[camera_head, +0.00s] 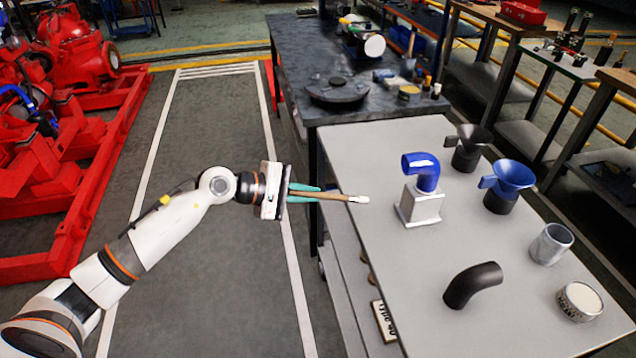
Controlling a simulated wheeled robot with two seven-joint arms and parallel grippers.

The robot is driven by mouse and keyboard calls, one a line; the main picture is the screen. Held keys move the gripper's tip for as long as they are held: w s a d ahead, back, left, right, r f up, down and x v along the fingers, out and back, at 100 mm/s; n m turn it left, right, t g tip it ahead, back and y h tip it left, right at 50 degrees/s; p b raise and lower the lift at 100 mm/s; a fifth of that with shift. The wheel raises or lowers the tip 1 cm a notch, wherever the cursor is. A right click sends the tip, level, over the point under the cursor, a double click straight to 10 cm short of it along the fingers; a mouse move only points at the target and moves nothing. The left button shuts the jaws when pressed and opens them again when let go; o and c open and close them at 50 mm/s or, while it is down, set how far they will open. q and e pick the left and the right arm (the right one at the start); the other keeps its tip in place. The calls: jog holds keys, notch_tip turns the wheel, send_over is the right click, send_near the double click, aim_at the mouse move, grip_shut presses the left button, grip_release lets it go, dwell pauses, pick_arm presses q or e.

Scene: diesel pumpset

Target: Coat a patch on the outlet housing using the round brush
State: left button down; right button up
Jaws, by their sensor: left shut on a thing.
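My left gripper (303,191) is shut on the round brush (335,196). The brush has a wooden handle and a pale tip that points right, over the left edge of the grey table (365,160). The outlet housing (421,172) stands upright on this table, right of the brush tip and apart from it. It has a glossy blue bent pipe on top of a light grey block. My right gripper is not in view.
A black funnel-topped cup (467,150), a blue one (505,187), a grey cup (550,244), a black elbow pipe (472,284) and an open tin (579,301) stand on the table. A dark workbench (300,60) lies behind. Red machinery (60,170) is at left.

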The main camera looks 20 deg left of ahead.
pick_arm(q)
jog(key=shift+w+d+r+p, duration=0.1)
jog(key=shift+w+d+p, duration=0.45)
jog(key=shift+d, duration=0.25)
jog(key=shift+w+d+p, duration=0.45)
jog(key=shift+w+d, duration=0.05)
jog(key=shift+d, duration=0.3)
jog(key=shift+w+d, duration=0.25)
jog(key=shift+d, duration=0.05)
jog(key=shift+w+d+p, duration=0.35)
jog(key=shift+w+d, duration=0.05)
jog(key=shift+d, duration=0.2)
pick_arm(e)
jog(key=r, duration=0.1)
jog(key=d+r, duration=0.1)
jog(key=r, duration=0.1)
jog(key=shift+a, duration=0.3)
pick_arm(q)
jog(key=shift+w+d, duration=0.5)
jog(key=shift+d, duration=0.25)
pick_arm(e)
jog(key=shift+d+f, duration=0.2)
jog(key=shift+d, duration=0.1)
pick_arm(q)
jog(key=shift+s, duration=0.1)
